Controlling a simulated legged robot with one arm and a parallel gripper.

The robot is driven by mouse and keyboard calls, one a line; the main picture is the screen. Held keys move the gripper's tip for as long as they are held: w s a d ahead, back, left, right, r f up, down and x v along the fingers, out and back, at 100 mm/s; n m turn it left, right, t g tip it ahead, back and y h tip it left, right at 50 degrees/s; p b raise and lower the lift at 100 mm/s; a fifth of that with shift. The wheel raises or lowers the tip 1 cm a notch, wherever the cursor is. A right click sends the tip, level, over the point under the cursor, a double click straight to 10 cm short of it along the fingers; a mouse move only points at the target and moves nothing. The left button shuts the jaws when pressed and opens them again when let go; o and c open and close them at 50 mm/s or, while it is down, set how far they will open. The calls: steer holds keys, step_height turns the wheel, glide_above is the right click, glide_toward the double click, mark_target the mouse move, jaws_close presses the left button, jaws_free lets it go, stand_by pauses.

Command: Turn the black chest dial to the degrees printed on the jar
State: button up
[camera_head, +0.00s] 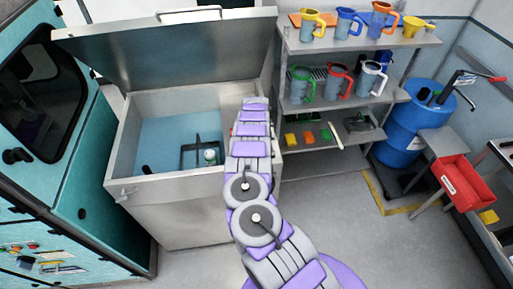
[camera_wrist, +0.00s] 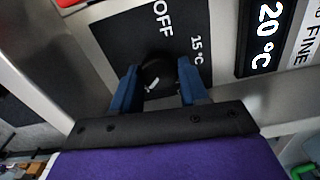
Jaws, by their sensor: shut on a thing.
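The black chest dial (camera_wrist: 158,70) sits on a dark panel marked "OFF" and "15 °C" in the wrist view. My gripper (camera_wrist: 157,82) has its two blue fingers on either side of the dial and is shut on it. A short white mark shows on the dial; which label it points to I cannot tell. In the head view my arm reaches the right side of the open steel chest (camera_head: 180,205), and the dial is hidden there.
A black "20 °C" sign (camera_wrist: 264,38) and a "FINE" label lie right of the dial panel. The chest lid (camera_head: 170,50) stands raised. A shelf rack (camera_head: 345,95) with coloured jugs, a blue drum (camera_head: 403,135) and a red bin (camera_head: 463,185) stand to the right.

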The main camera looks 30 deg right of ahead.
steer(key=shift+w+r+m, duration=0.15)
steer(key=shift+w+m, duration=0.1)
steer(key=shift+m, duration=0.05)
stand_by(0.4)
steer(key=o, duration=0.9)
steer(key=shift+c, duration=0.2)
steer(key=shift+o, duration=0.9)
steer(key=shift+s, duration=0.1)
step_height(320, 180, up, 17)
